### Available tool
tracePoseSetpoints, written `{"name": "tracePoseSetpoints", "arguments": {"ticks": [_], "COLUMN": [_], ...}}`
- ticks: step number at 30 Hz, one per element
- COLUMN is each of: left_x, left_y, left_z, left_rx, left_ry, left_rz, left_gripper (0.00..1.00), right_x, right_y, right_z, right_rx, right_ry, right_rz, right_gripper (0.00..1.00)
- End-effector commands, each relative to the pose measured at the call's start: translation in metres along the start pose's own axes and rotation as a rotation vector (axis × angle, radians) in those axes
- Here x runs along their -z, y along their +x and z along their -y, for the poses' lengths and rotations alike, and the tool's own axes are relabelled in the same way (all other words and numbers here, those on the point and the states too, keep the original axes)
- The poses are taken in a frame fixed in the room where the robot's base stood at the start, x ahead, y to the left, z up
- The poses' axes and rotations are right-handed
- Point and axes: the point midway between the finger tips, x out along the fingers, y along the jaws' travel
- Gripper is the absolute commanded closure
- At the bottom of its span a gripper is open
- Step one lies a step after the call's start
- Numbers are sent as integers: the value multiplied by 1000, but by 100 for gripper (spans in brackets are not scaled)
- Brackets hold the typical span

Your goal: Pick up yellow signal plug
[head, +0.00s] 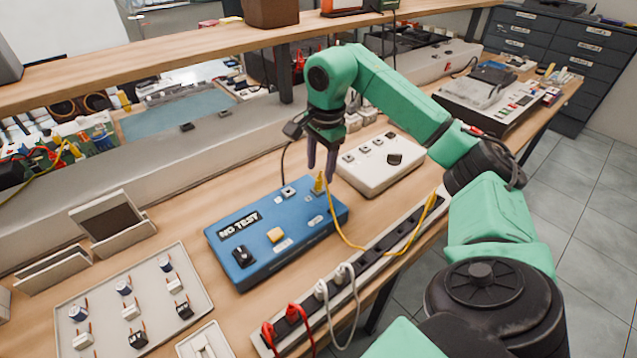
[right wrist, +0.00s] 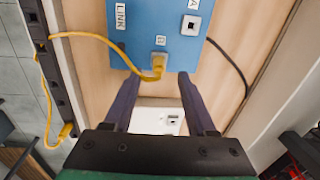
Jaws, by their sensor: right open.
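A yellow signal plug (head: 319,183) sits in the socket marked B at the right end of the blue test box (head: 228,262). In the right wrist view the plug (right wrist: 159,63) shows just beyond the fingertips, with the yellow cable running left. My right gripper (head: 321,168) points down above the plug. It is open, and nothing is between its fingers; the fingers (right wrist: 158,78) lie to either side of the plug's line in the wrist view. My left gripper is not in view.
The yellow cable reaches a power strip (head: 375,262) along the bench front, where red and white plugs also sit. A white switch box (head: 375,176) stands right of the blue box. A parts tray (head: 208,284) is at left. A shelf (head: 190,58) runs behind.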

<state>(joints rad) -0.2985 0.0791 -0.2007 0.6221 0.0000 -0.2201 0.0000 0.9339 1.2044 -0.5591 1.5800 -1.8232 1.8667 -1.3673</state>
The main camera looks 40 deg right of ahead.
Motion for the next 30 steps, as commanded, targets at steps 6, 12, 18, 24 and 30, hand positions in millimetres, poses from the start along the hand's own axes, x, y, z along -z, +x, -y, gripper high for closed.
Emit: {"name": "tracePoseSetpoints", "arguments": {"ticks": [6,12,18,24,30], "left_x": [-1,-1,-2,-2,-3], "left_y": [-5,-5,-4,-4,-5], "left_z": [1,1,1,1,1], "left_rx": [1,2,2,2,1], "left_ry": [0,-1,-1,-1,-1], "left_rz": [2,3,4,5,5], "left_gripper": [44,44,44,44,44], "right_x": [0,0,0,0,0], "right_y": [39,44,44,44,38], "right_z": [-1,-1,-1,-1,0], "right_rx": [-3,-1,-1,-1,1], "right_ry": [0,0,0,0,0], "right_rz": [0,0,0,0,0], "right_gripper": [43,43,100,100,100]}}
